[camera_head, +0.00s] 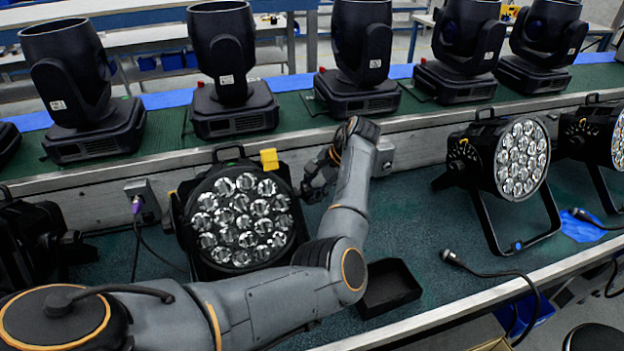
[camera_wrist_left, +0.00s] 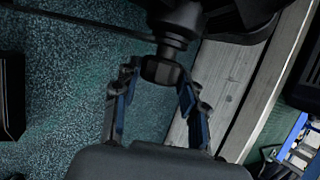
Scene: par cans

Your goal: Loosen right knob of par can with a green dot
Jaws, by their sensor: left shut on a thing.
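A black par can (camera_head: 243,222) with several round lenses stands on the green bench, facing me. A yellow piece (camera_head: 269,158) sits on its top right edge. In the left wrist view, my left gripper (camera_wrist_left: 158,88) is shut on a black knob (camera_wrist_left: 163,70), one finger on each side. My right gripper is not in view.
An open black tray (camera_head: 390,288) lies right of my forearm. Another par can (camera_head: 520,158) stands further right, with a cable connector (camera_head: 452,258) near it. Several moving-head lights line the raised shelf (camera_head: 290,135) behind. Bench between tray and right can is mostly clear.

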